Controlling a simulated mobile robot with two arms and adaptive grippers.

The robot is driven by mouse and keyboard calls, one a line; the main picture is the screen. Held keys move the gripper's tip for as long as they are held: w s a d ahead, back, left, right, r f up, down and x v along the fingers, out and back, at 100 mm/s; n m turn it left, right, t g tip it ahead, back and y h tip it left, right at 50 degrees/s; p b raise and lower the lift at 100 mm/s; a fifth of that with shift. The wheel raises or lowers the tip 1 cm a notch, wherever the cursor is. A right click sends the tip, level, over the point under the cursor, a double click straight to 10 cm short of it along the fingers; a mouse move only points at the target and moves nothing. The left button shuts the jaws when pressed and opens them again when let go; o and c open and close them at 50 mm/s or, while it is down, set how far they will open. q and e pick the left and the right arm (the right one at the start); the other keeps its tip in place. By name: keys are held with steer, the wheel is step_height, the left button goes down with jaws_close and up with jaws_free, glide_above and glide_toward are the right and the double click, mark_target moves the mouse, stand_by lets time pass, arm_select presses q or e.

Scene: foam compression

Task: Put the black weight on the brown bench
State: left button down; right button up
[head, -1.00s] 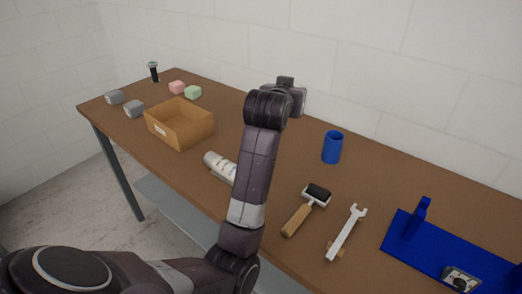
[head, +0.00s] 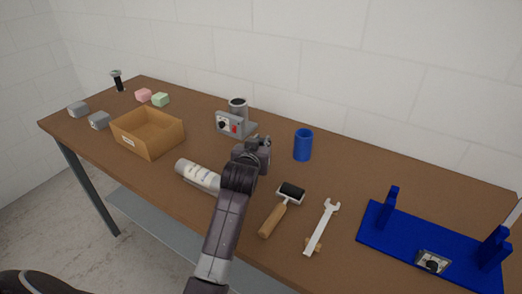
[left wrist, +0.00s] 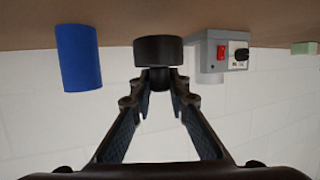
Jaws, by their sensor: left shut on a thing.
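The black weight (left wrist: 158,50) is a short dark cylinder with a narrower knob, seen in the left wrist view between my fingertips. My left gripper (left wrist: 160,80) is shut on its knob. In the head view my left gripper (head: 257,146) is low over the middle of the brown bench (head: 345,190), and it largely hides the weight. The wrist view is upside down, with the bench (left wrist: 120,20) along the top. The weight's wide end faces the bench; I cannot tell whether it touches. My right gripper is not in view.
A grey device (head: 232,124) with a red switch stands behind my gripper, a blue cup (head: 303,145) to its right. A white tube (head: 198,175), roller (head: 283,208) and wrench (head: 322,226) lie in front. An orange box (head: 148,134) stands left, a blue fixture (head: 425,240) right.

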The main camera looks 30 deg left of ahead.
arm_select(q)
step_height(320, 180, down, 3)
steer(key=shift+f, duration=0.15)
steer(key=c, duration=2.2)
jaws_free()
steer(key=shift+f, duration=0.15)
steer(key=shift+c, duration=0.2)
steer(key=o, duration=0.4)
steer(key=shift+s, duration=0.1)
steer(key=v, duration=1.2)
steer(key=shift+b, duration=0.35)
